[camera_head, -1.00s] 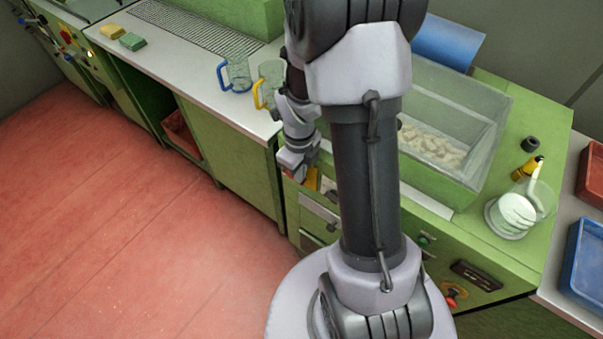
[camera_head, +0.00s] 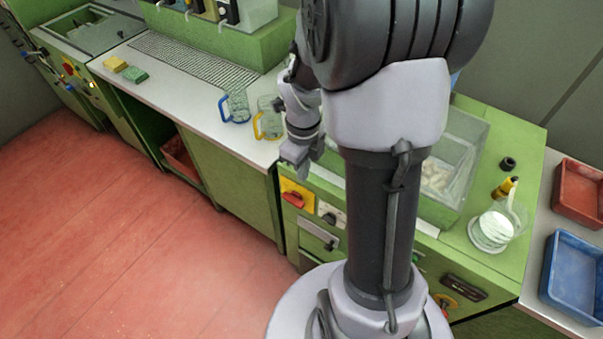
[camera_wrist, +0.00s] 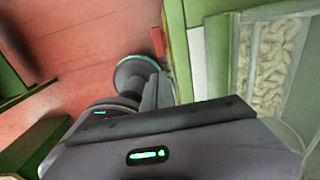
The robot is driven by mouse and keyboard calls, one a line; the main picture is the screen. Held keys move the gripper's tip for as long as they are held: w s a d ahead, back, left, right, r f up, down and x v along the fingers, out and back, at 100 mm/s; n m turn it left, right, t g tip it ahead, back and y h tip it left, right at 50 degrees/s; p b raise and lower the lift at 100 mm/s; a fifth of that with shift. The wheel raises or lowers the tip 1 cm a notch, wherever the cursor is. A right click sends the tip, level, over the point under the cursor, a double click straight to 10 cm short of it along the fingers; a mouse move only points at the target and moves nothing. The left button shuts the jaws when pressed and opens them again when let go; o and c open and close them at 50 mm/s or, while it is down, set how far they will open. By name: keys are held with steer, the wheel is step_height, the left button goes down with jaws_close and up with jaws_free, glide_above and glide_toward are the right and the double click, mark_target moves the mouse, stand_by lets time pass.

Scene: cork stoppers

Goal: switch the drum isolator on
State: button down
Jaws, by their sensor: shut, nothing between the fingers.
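A rotary switch with a red handle (camera_head: 293,198) on a yellow plate (camera_head: 297,187) sits on the green cabinet front. Its handle lies roughly sideways in the picture. My gripper (camera_head: 294,162) is shut and empty, above this switch in the head view and apart from it. A second red switch handle (camera_head: 441,302) with yellow behind it sits lower right on the same front, partly hidden by my arm. I cannot read which switch is the drum isolator. In the wrist view a small red piece (camera_wrist: 157,42) shows by the cabinet edge; I cannot tell what it is.
A grey switch plate (camera_head: 331,215) sits right of the yellow one. Mugs with a blue handle (camera_head: 224,107) and a yellow handle (camera_head: 258,126) stand on the worktop. A clear-walled bin (camera_head: 471,150) of corks is behind my arm. The red floor (camera_head: 130,230) in front is clear.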

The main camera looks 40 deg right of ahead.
mark_target(299, 203)
steer(key=f+b, duration=0.2)
steer(key=f, duration=0.2)
steer(key=w+f+b, duration=0.1)
steer(key=f+b, duration=0.1)
steer(key=f, duration=0.3)
steer(key=f+b, duration=0.2)
steer(key=f, duration=0.2)
steer(key=shift+w+a+f+b, duration=0.1)
steer(key=shift+w+f+b, duration=0.2)
steer(key=shift+f, duration=0.1)
